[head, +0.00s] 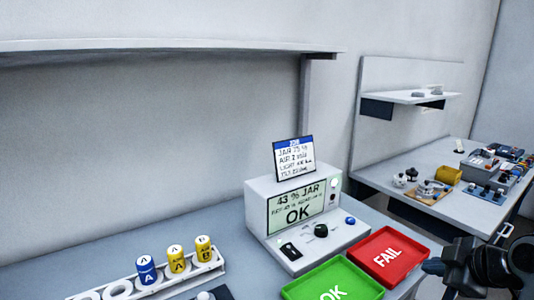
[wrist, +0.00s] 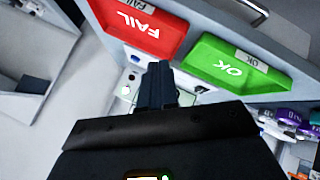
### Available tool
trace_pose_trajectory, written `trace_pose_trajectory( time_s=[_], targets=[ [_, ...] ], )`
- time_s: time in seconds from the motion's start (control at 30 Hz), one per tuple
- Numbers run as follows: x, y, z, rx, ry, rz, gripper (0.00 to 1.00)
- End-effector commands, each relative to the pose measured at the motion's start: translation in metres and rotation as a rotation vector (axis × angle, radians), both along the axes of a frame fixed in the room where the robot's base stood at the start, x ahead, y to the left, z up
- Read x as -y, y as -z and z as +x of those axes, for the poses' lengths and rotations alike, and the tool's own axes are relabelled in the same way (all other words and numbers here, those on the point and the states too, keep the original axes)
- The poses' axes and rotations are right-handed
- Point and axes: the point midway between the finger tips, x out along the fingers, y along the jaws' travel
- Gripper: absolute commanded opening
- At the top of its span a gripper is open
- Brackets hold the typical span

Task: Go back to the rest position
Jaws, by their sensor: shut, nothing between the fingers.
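My gripper (wrist: 158,80) is shut with nothing in it, seen in the wrist view pointing toward the trays and the tester. In the head view, part of my dark arm end (head: 480,262) shows at the lower right, beside the red tray. The red FAIL tray (head: 388,256) and the green OK tray (head: 333,281) look empty. They also show in the wrist view, red (wrist: 142,22) and green (wrist: 232,66). The white tester (head: 307,222) stands behind them, its screen reading "43 % JAR" and "OK".
A white rack (head: 208,268) at the lower left holds one blue and two yellow jars, with empty rings to their left. A small sign (head: 294,159) stands on the tester. A second table (head: 440,165) with several small parts is at the right.

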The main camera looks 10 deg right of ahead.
Motion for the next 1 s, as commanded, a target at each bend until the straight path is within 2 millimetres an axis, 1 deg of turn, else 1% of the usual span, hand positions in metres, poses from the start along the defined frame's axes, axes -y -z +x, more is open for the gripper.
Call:
trace_pose_trajectory(
  time_s=[0.03, 0.33, 0.47, 0.67, 0.77, 0.87, 1.0],
  targets=[
    [-0.005, 0.005, -0.001, 0.002, 0.005, 0.009, 0.0],
    [-0.028, 0.023, -0.007, 0.03, 0.06, 0.056, 0.0],
    [-0.043, 0.036, -0.013, 0.047, 0.096, 0.087, 0.0],
    [-0.075, 0.058, -0.029, 0.081, 0.167, 0.15, 0.0],
    [-0.097, 0.073, -0.045, 0.104, 0.218, 0.193, 0.0],
    [-0.122, 0.088, -0.069, 0.133, 0.278, 0.245, 0.0],
    [-0.153, 0.101, -0.109, 0.181, 0.36, 0.311, 0.0]
  ],
)
